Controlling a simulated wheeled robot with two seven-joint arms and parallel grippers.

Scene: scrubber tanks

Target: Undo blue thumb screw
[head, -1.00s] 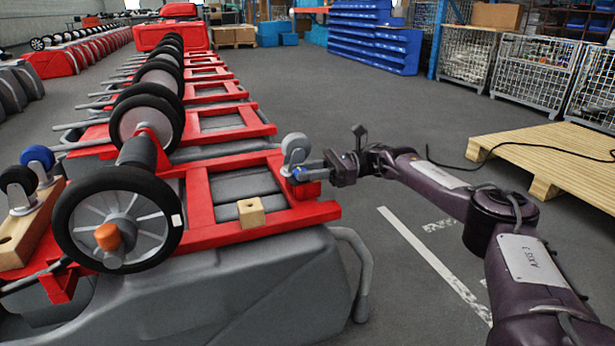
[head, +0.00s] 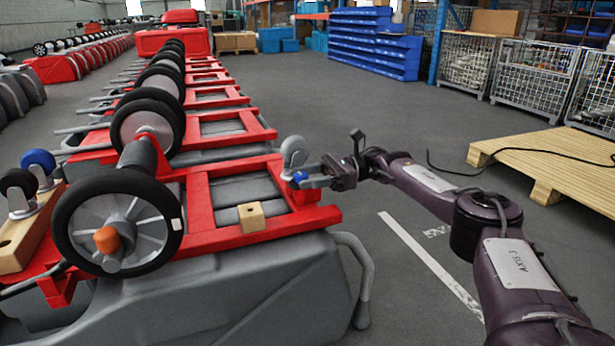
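A small blue thumb screw (head: 300,176) sits at the right edge of the red frame (head: 331,213) of the nearest scrubber tank, just below a grey caster wheel (head: 294,151). My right gripper (head: 304,182) reaches in from the right, with its fingertips at the thumb screw. The fingers partly cover the screw, and at this size I cannot tell whether they are closed on it or only beside it. My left gripper is not in view.
A wooden block (head: 251,217) lies on the red frame. A large black wheel (head: 117,222) with an orange hub stands at the left. More tanks run back in a row. A wooden pallet (head: 550,158) lies at the right, with open floor between.

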